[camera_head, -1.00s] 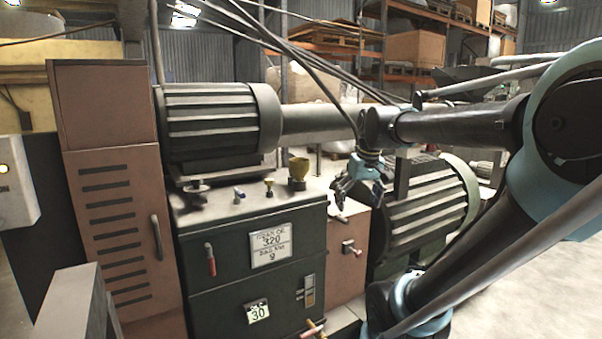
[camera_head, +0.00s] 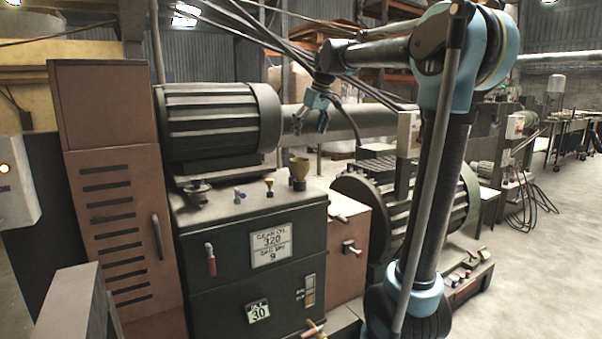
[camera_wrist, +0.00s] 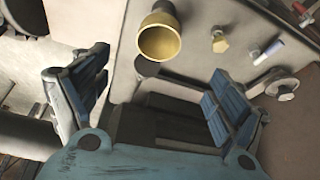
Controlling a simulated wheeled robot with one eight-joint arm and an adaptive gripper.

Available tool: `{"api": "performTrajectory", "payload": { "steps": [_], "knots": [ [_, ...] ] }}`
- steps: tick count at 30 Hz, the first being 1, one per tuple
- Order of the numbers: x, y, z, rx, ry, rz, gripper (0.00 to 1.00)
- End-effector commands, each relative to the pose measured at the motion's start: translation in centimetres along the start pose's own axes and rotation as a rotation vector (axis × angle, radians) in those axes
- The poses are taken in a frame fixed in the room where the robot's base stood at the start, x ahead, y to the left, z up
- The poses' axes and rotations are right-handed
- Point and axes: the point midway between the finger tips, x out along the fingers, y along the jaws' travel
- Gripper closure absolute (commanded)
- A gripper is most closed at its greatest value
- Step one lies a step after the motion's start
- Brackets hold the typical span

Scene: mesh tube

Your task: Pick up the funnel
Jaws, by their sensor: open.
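A yellow-brass funnel (camera_head: 299,172) stands upright at the back right of the dark green cabinet's top (camera_head: 240,207). In the wrist view the same funnel (camera_wrist: 160,38) shows its round open mouth from above, near the top centre. My gripper (camera_head: 310,122) is open and empty, above the funnel in the head view. In the wrist view my gripper (camera_wrist: 160,72) has its two blue-padded fingers spread wide, with the funnel beyond and between them, not touched.
A large ribbed motor (camera_head: 215,120) and a grey pipe (camera_head: 350,120) lie behind. Cables hang above.

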Motion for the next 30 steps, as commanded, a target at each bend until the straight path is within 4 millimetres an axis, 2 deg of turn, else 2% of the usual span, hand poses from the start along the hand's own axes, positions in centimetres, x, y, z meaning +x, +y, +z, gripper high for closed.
{"api": "performTrajectory", "payload": {
  "steps": [15,19,26,30],
  "knots": [
    [8.9,0.1,0.2,0.001,0.0,0.001,0.12],
    [10.4,0.1,0.2,0.002,0.0,0.002,0.12],
    [11.7,0.2,0.4,0.003,0.0,0.002,0.12],
    [13.4,0.4,0.8,0.003,0.0,0.002,0.12]
  ]
}}
